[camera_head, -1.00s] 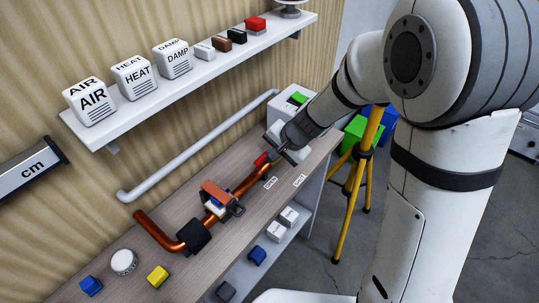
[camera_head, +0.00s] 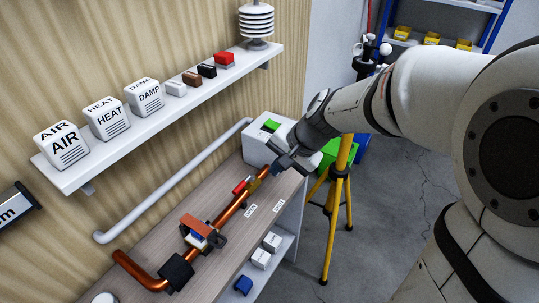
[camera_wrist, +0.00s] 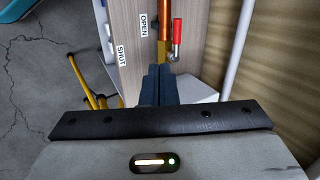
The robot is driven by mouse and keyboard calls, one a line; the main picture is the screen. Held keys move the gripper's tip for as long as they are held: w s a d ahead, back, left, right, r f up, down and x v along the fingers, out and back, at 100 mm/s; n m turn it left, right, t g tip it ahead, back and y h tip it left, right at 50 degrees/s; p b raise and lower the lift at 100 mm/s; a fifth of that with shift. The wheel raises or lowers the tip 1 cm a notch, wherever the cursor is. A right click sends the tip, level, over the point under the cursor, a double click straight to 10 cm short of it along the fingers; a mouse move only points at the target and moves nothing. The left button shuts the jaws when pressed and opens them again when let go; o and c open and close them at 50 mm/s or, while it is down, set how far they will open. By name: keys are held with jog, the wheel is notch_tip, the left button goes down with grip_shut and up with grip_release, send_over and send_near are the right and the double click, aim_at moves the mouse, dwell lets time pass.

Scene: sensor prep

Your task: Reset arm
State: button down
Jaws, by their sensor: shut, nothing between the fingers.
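My gripper (camera_head: 283,163) is shut and empty. In the head view it hangs above the far right end of the wooden bench (camera_head: 150,233), in front of a white box (camera_head: 257,150) with a green top piece. In the wrist view my gripper's dark fingers (camera_wrist: 158,75) lie together over the bench. A copper pipe (camera_head: 231,208) with a red-handled valve (camera_head: 241,186) runs along the bench, just left of the fingers. The red handle (camera_wrist: 176,32) also shows in the wrist view, beyond the fingertips.
A wall shelf (camera_head: 150,128) holds AIR, HEAT and DAMP blocks and several small blocks. A yellow tripod (camera_head: 336,200) stands right of the bench, with green and blue boxes behind it. A grey wall pipe (camera_head: 170,183) runs behind the bench. Grey floor (camera_head: 385,195) is clear at right.

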jog(key=s+d+r+n+h, duration=0.3)
jog(key=s+d+n+h, duration=0.2)
jog(key=s+d, duration=0.8)
jog(key=shift+s+d, duration=0.4)
jog(key=shift+s, duration=0.3)
